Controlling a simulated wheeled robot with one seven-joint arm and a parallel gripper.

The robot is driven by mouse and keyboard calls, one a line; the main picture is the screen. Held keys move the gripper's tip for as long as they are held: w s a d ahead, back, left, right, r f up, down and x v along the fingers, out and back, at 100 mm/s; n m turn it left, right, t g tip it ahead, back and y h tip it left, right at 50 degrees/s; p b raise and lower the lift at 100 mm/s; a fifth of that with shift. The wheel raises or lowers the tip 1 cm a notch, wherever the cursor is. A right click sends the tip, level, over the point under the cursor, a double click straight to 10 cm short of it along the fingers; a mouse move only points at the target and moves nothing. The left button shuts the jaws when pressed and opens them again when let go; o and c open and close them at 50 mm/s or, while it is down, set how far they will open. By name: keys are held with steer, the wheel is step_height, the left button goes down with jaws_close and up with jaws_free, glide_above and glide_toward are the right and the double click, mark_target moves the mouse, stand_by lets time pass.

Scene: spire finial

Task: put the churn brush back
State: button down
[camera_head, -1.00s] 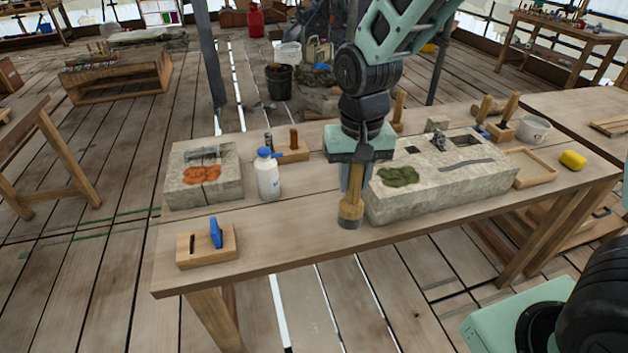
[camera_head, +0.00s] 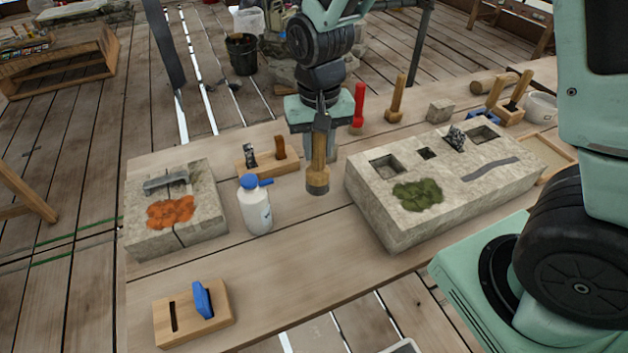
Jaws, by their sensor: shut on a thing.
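The brush hangs upright, lower end down, over the bench between the white bottle and the large stone block. I cannot tell whether its lower end touches the bench. A wooden rack (camera_head: 266,167) behind the bottle holds two upright tools. A smaller slotted wooden block (camera_head: 185,323) at the front left holds a blue piece (camera_head: 202,300) and has one empty slot.
A white bottle (camera_head: 255,212) with a blue cap stands left of the brush. A stone block with orange matter (camera_head: 145,238) lies left; a larger one with green moss (camera_head: 385,225) lies right. A red tool (camera_head: 358,108) and a wooden-handled tool (camera_head: 396,100) stand behind. The front middle bench is clear.

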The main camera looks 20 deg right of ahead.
mark_target(318, 174)
step_height(318, 174, down, 7)
steer(key=shift+f+p, duration=0.2)
steer(key=shift+p, duration=0.1)
steer(key=shift+f, duration=0.1)
steer(key=c, duration=1.1)
jaws_free()
step_height(318, 174, up, 12)
steer(key=shift+s+f+b, duration=0.1)
steer(key=shift+b, duration=0.5)
steer(key=s+a+r+n, duration=0.1)
steer(key=s+a+n, duration=0.1)
steer(key=s, duration=0.4)
steer(key=s+a+r+n, duration=0.1)
steer(key=s+a+n, duration=0.1)
steer(key=s+n, duration=0.2)
steer(key=s+a+r+n, duration=0.1)
steer(key=s+a+n, duration=0.1)
steer(key=s, duration=0.8)
steer(key=shift+a+n+y, duration=0.15)
steer(key=shift+n+y, duration=0.15)
steer(key=shift+n, duration=0.5)
